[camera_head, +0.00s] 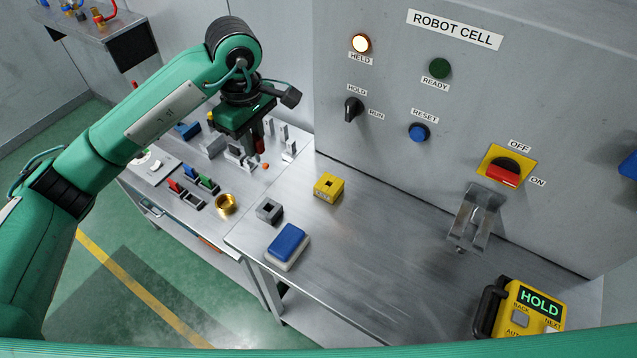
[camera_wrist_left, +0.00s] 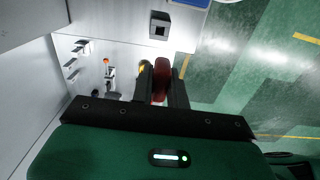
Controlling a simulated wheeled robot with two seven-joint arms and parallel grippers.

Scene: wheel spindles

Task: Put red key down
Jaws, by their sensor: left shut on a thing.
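My left gripper (camera_head: 258,147) is above the far part of the left workbench, pointing down. It is shut on a dark red piece, which I take to be the red key (camera_head: 260,146). In the left wrist view the red key (camera_wrist_left: 160,78) sits between the two dark fingers (camera_wrist_left: 161,88). The fingers hide part of it, and I cannot tell whether its lower end touches anything. My right gripper is not in view.
Grey upright fixtures (camera_head: 289,143) and a small orange ball (camera_head: 265,166) are close to the gripper. Nearer stand colored pieces in holders (camera_head: 191,200), a brass ring (camera_head: 226,204), a grey square block (camera_head: 269,211) and a yellow block (camera_head: 328,187). The right bench's middle is clear.

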